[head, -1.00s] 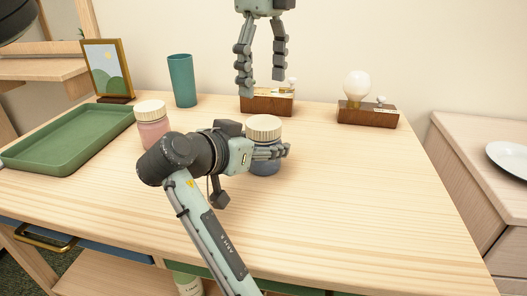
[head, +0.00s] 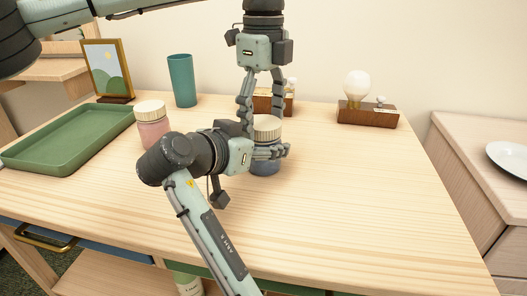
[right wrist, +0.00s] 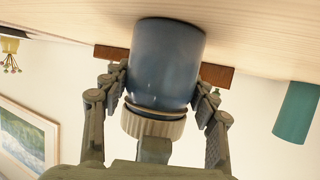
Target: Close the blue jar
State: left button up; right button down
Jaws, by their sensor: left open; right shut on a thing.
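The blue jar (head: 266,168) stands upright on the table, with a cream ribbed lid (head: 267,125) on its top. In the right wrist view the jar (right wrist: 166,62) appears upside down, a gold band showing between its body and the lid (right wrist: 152,126).
A pink jar (head: 152,132) with a lid, a green tray (head: 75,140), a teal cup (head: 182,80) and a picture frame (head: 107,68) stand to the left. Wooden blocks stand behind, one with a bulb (head: 356,86). The table's right front (head: 380,200) is clear.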

pick_arm(q)
jog(key=c, duration=1.2)
jog(key=m, duration=1.1)
jog(key=shift+m, duration=0.4)
jog(key=m, duration=0.4)
jog(key=shift+m, duration=0.4)
jog(key=m, duration=1.5)
jog(key=shift+f, duration=0.1)
jog(key=m, duration=0.4)
jog(key=o, duration=1.3)
jog(key=shift+c, duration=0.2)
